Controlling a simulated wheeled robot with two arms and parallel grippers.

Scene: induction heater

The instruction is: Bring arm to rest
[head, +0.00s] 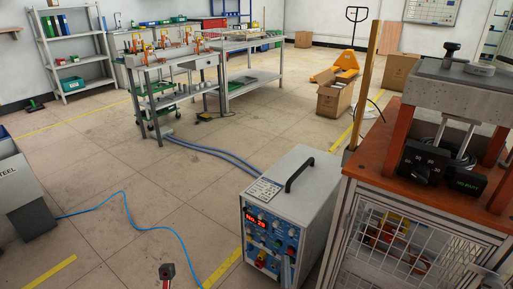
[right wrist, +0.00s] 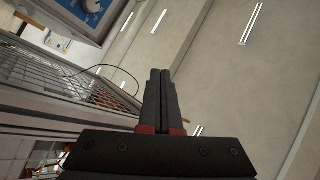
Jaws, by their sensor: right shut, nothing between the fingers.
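My right gripper (head: 167,271) shows only as a small dark tip with red below it, at the bottom edge of the head view, left of the middle. In the right wrist view my right gripper (right wrist: 160,75) has its two black fingers together, with nothing between them, against the pale ceiling. My left gripper is not in view. The induction heater (head: 315,180), a grey box with a blue panel and red display, stands to the right of my right gripper, apart from it.
A red-brown bench with a wire cage (head: 385,240) fills the right side. A grey bin (head: 30,205) is at the left edge. A blue cable (head: 130,215) crosses the floor. Workbenches (head: 250,83), shelves and cardboard boxes stand farther back. Open floor lies left of the heater.

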